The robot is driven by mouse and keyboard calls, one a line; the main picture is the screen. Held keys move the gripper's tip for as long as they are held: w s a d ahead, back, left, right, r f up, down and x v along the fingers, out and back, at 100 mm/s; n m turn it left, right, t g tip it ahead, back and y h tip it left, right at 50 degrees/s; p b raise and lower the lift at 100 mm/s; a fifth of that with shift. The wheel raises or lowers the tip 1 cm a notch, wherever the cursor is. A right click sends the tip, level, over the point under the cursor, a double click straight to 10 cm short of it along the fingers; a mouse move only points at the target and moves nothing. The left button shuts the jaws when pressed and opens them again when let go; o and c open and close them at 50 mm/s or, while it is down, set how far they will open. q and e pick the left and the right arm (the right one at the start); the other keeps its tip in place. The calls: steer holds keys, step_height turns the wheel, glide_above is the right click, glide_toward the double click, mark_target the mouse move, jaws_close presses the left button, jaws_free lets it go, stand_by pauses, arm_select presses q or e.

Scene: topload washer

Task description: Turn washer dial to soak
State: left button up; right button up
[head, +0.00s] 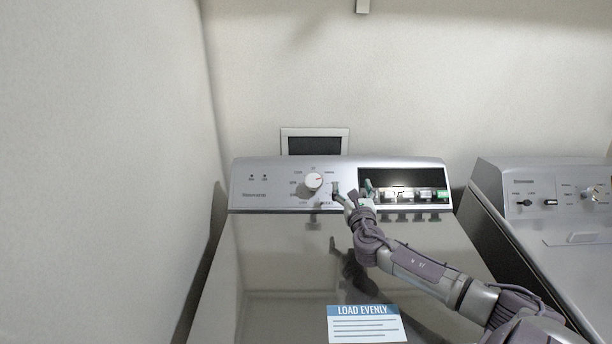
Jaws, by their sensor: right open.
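My left gripper is out of view.
The dark display (400,180) with a row of buttons fills the panel's right half. The shiny washer lid (280,260) carries a "LOAD EVENLY" label (366,323). A second machine (550,215) stands at the right. A wall (105,170) rises close on the left.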

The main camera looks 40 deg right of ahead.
mark_target(316, 185)
steer(key=a+n+y, duration=0.1)
steer(key=a+n, duration=0.1)
steer(key=s+a+f+n+t+y, duration=0.1)
steer(key=a+y, duration=0.1)
steer(key=a, duration=0.1)
steer(key=a+n+y, duration=0.2)
steer(key=shift+s+a+f+n+t, duration=0.15)
steer(key=shift+s+a+n+t, duration=0.15)
steer(key=shift+s+a, duration=0.1)
steer(key=shift+w+a+f+n+y+p, duration=0.1)
steer(key=shift+w+a+n+y+p, duration=0.05)
steer(key=shift+a+n+y+p, duration=0.2)
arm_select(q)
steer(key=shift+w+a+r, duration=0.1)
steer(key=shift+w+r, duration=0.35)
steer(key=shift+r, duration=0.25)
arm_select(e)
steer(key=x, duration=1.3)
steer(key=shift+w+d, duration=0.15)
steer(key=shift+d, duration=0.05)
steer(key=shift+c, duration=0.4)
steer(key=c, duration=1.1)
arm_select(q)
steer(key=shift+p, duration=0.3)
arm_select(e)
steer(key=shift+m+h, duration=0.45)
steer(key=shift+h, duration=0.1)
